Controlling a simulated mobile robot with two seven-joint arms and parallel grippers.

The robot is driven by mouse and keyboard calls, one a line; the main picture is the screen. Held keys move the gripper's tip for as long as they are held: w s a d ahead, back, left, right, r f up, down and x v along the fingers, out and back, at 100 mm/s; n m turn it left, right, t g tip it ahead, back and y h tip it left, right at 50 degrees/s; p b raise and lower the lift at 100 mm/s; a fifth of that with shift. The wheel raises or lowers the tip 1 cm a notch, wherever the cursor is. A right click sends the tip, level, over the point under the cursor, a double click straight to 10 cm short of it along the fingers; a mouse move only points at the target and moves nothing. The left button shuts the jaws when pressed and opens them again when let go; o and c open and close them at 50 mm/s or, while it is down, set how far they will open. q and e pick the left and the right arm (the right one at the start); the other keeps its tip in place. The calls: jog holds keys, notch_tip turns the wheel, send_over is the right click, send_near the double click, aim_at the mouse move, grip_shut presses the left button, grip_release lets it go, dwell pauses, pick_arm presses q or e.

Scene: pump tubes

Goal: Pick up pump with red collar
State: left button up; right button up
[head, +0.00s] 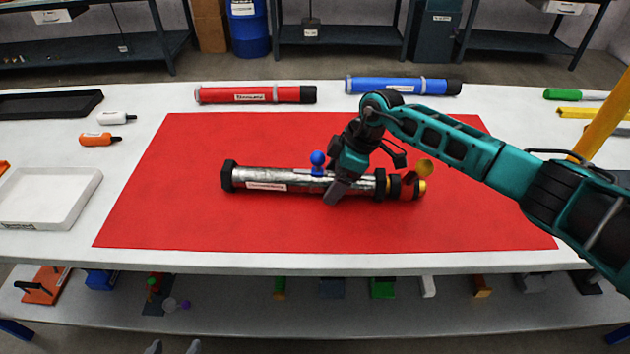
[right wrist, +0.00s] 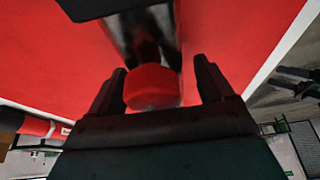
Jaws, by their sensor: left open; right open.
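A silver pump tube (head: 280,178) with black end fittings lies sideways on the red mat (head: 200,225). In the right wrist view a red rounded part (right wrist: 152,87) shows between the open fingers (right wrist: 160,90); contact cannot be told. Two grey tips of my left gripper (head: 173,347), apart and empty, show at the bottom edge.
A red tube (head: 255,95) and a blue tube (head: 403,86) lie behind the mat. A white tray (head: 50,197), a black tray (head: 50,103) and small bottles are at left. A yellow post (head: 605,115) stands at right. The mat's front is clear.

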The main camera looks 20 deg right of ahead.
grip_shut()
dwell(0.8)
jog(key=shift+w+r, duration=0.1)
jog(key=shift+r, duration=0.1)
